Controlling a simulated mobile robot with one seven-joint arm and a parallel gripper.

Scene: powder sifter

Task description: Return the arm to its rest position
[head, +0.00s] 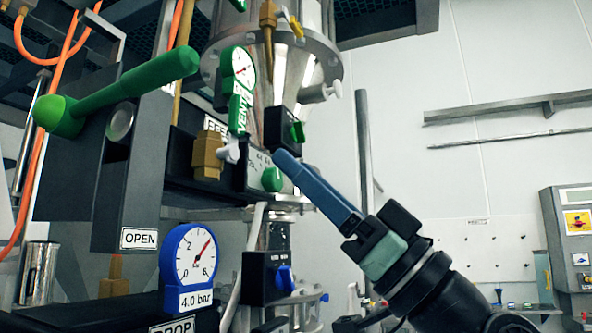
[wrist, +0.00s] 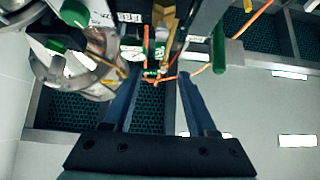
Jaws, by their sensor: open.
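My gripper (head: 284,160) is raised in front of the powder sifter, its long blue fingers pointing up and to the left in the head view. In the wrist view my gripper (wrist: 161,76) has its two blue fingers apart with nothing held between them. In the head view the fingertips overlap the area near a green knob (head: 272,179) and a black switch box with a green handle (head: 297,132). I cannot tell whether they touch anything. My arm comes in from the bottom right.
The large green lever (head: 130,92) lies at the left above an OPEN label (head: 139,238). A blue gauge (head: 188,266) marked 4.0 bar and a blue-handled switch (head: 284,279) sit lower down. A control panel (head: 575,240) stands far right.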

